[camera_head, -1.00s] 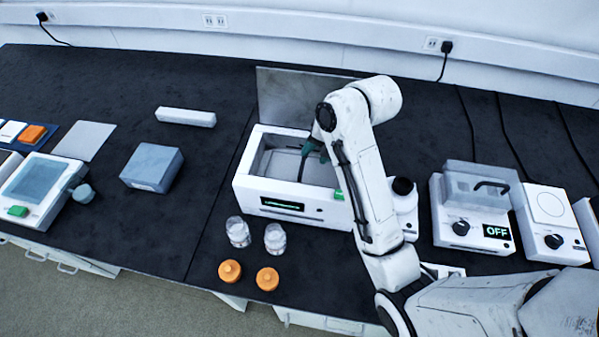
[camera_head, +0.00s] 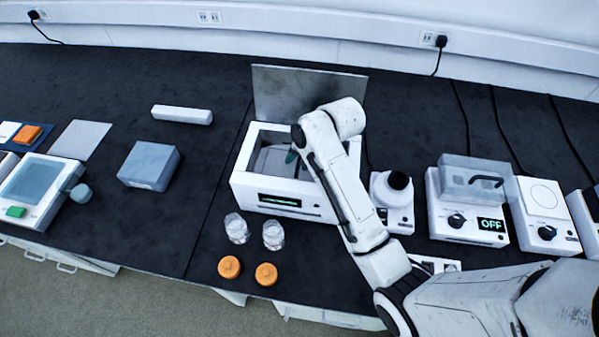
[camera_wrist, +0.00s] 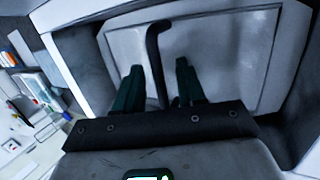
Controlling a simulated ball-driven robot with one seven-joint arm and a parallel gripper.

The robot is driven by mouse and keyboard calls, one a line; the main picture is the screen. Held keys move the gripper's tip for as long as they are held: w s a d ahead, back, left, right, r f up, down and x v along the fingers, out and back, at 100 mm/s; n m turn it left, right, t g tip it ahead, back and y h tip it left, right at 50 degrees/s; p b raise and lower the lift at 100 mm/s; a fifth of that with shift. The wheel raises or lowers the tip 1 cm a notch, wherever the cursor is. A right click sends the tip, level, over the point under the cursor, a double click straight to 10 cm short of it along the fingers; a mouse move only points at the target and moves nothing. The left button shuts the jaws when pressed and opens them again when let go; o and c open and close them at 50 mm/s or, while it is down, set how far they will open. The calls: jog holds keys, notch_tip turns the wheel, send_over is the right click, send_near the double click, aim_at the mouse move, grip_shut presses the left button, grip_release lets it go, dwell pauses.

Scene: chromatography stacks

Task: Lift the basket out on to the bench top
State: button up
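The basket is a grey metal tray inside the white bath (camera_head: 278,205), whose hinged lid (camera_head: 300,92) stands open behind it. In the wrist view the basket (camera_wrist: 215,50) fills the well, and its black bent handle (camera_wrist: 157,50) rises toward me. My gripper (camera_wrist: 160,80) has two dark green fingers, spread apart, one on each side of the handle. A gap shows on both sides, so the fingers do not appear to grip it. In the head view my arm covers the right part of the bath and most of the gripper.
Two glass jars (camera_head: 236,228) and two orange caps (camera_head: 228,267) sit in front of the bath. A blue-grey box (camera_head: 149,166) and a white bar (camera_head: 182,114) lie to the left, with bare bench between. A white device with a black top (camera_head: 393,200) stands close on the right.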

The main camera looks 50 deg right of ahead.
jog(key=shift+f, duration=0.25)
dwell(0.5)
jog(key=shift+c, duration=0.3)
grip_shut()
